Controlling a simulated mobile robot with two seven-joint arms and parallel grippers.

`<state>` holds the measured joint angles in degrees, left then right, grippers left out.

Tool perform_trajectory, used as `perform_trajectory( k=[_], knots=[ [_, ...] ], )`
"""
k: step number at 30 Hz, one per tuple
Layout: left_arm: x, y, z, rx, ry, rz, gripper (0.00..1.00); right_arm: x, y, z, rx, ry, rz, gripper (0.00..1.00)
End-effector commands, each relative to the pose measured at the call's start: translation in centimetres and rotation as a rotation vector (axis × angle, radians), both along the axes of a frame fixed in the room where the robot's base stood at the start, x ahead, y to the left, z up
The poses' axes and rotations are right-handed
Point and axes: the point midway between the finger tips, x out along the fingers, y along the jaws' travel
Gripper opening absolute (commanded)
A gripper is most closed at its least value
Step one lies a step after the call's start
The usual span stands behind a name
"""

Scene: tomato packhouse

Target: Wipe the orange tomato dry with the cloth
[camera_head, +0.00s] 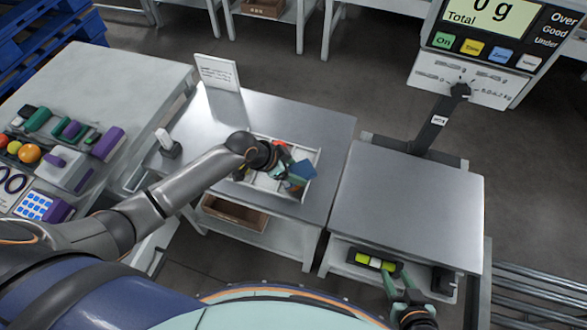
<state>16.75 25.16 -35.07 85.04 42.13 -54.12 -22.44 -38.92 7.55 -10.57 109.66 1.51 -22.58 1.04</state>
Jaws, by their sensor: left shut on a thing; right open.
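My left arm reaches in from the left, and my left gripper (285,170) is over a white divided tray (262,186) on the middle steel table. It is shut on what looks like a blue cloth (302,168), beside its teal fingers. A small orange-brown patch (295,183) shows just below the cloth; I cannot tell whether it is a tomato. A red item (279,143) shows at the tray's back. An orange round fruit (29,153) lies on the left bench. My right gripper (397,281) is open at the bottom right, away from the tray.
The right steel table (410,200) has a bare top, with a scale display (490,30) behind it. A black holder with yellow-green items (375,262) is on its lower shelf. A white sign (217,72) stands behind the tray. The left bench (110,85) carries several tools.

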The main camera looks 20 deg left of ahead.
Motion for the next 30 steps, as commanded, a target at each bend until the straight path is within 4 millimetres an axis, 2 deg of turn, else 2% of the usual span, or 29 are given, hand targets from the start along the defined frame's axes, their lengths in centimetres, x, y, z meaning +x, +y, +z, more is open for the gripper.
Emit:
perform_trajectory(
  k=[30],
  knots=[
    [-0.06,0.05,-0.76,-0.001,-0.001,0.000,0.19,0.02,0.01,-0.45,0.001,-0.001,-0.001,0.44]
  ],
)
